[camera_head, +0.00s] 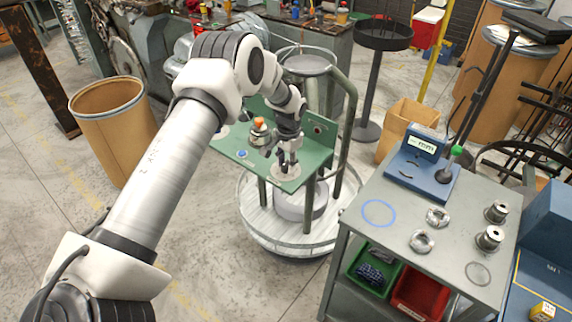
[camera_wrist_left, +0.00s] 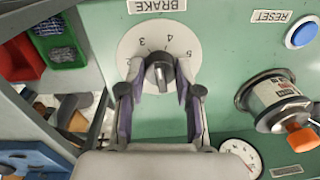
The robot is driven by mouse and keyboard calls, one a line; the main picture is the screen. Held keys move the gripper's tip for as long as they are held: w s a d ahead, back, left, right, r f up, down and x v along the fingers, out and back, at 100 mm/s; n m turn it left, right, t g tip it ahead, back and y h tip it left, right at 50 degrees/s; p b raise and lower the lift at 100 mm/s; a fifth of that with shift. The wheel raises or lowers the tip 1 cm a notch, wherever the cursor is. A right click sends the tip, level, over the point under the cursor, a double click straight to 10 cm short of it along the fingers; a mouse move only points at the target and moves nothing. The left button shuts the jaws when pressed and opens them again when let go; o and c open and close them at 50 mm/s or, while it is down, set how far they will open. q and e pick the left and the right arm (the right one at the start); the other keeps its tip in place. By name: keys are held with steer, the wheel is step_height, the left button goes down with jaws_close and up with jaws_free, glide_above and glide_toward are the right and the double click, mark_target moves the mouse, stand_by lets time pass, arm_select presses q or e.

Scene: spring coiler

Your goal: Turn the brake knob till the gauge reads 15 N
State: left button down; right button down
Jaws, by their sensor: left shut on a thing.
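The brake knob (camera_wrist_left: 159,72) is a dark knob on a round white scale plate (camera_wrist_left: 137,45) with printed numbers, under an upside-down BRAKE label. My left gripper (camera_wrist_left: 160,92) is shut on the knob, with a finger on each side. In the head view my left gripper (camera_head: 287,166) reaches down to the white plate (camera_head: 291,175) on the green panel. A round white gauge (camera_wrist_left: 243,155) is partly hidden by my gripper body at the bottom of the wrist view. Its reading is too small to tell. My right gripper is not in view.
A blue reset button (camera_wrist_left: 302,32) and a metal cylinder with an orange tip (camera_wrist_left: 275,100) are beside the knob on the green panel (camera_head: 232,145). A grey bench (camera_head: 395,222) at right carries a blue device (camera_head: 417,166) with a display, metal parts and rings.

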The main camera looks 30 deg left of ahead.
arm_select(q)
steer(key=m, duration=0.2)
steer(key=m+b, duration=0.1)
steer(key=m, duration=0.2)
steer(key=shift+s+f, duration=0.15)
stand_by(0.3)
steer(key=c, duration=1)
jaws_free()
steer(key=shift+o, duration=1.1)
steer(key=shift+d, duration=0.1)
steer(key=shift+w, duration=0.2)
step_height(320, 180, up, 12)
steer(key=shift+s+d, duration=0.2)
steer(key=shift+d, duration=0.05)
